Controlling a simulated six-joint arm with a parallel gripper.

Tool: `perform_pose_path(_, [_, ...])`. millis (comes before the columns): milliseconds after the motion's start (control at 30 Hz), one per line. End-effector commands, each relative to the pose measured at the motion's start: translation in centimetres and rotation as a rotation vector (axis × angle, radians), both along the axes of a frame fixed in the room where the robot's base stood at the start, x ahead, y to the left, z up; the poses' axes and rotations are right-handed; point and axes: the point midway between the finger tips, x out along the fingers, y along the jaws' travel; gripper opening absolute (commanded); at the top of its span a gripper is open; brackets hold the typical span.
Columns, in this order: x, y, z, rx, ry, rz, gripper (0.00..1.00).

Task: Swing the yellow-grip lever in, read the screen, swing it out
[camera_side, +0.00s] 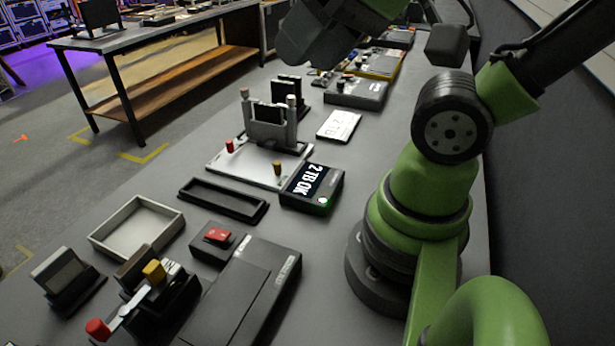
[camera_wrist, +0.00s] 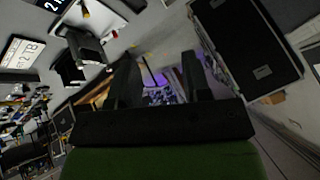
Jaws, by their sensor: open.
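A pale plate (camera_side: 222,167) carries a small yellow grip (camera_side: 277,167) near its front right corner and a small red grip (camera_side: 229,145) at its left. A dark slotted holder (camera_side: 270,132) stands at its back. In the wrist view the yellow grip (camera_wrist: 86,11) and part of the screen (camera_wrist: 50,4) show at the top left. My gripper (camera_wrist: 158,68) is open and empty, clear of the plate. Its fingertips do not show clearly in the side view.
A device with a pale lever, red ball (camera_side: 98,330) and yellow block (camera_side: 154,271) stands at the front left. An empty tray (camera_side: 178,222), a black tray (camera_side: 250,210) and a red-switch box (camera_side: 217,238) lie between. A white label card (camera_side: 339,126) lies behind the screen.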

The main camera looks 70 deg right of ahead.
Motion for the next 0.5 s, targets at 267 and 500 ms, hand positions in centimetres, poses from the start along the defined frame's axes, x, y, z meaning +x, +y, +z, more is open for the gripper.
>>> perform_pose_path(267, [0.0,0.0,0.0,0.000,0.000,0.000,0.42])
perform_pose_path(500, [1.0,-0.5,-0.2,0.035,0.062,-0.066,0.00])
